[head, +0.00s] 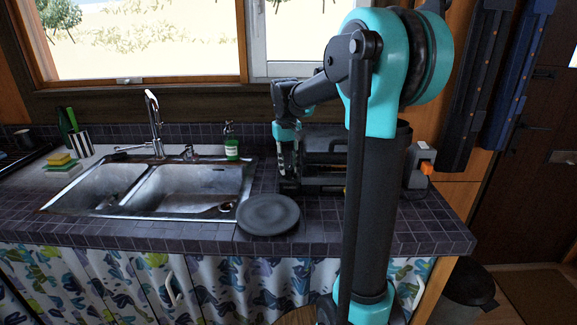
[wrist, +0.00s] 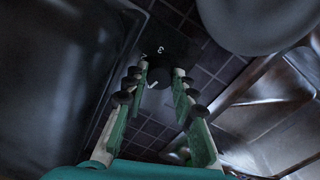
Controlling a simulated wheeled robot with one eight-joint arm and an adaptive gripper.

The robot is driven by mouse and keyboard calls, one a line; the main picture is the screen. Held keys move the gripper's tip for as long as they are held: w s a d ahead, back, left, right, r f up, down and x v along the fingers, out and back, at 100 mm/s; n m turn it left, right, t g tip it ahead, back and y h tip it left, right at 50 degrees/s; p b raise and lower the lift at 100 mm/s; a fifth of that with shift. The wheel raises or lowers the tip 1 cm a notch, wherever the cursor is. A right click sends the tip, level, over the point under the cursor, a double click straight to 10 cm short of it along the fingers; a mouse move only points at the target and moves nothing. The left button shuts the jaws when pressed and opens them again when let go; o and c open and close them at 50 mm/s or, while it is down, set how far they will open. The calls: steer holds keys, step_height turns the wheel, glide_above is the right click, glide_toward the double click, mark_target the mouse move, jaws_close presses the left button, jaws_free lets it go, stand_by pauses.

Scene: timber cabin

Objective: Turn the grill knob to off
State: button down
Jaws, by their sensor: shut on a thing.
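The grill (head: 325,145) is a dark appliance on the tiled counter, partly hidden behind my arm in the head view. In the wrist view, its dark control panel (wrist: 176,45) carries pale number marks, among them a 2 and a 3. The round black grill knob (wrist: 159,75) sits between the tips of my gripper (wrist: 161,72), which is shut on it. In the head view my gripper (head: 288,165) points down at the grill's left end; the knob cannot be made out there. Which mark the knob points to is unclear.
A dark round plate (head: 268,214) lies on the counter just in front of the grill's left end. The metal sink (head: 190,188) is to the left, with a green soap bottle (head: 231,146) behind it. A grey device with an orange part (head: 427,168) stands right of the grill.

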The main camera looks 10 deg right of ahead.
mark_target(287, 168)
steer(key=shift+n, duration=1.6)
steer(key=c, duration=1.5)
jaws_free()
step_height(287, 168, up, 12)
steer(key=shift+s+a, duration=0.15)
steer(key=shift+a, duration=0.05)
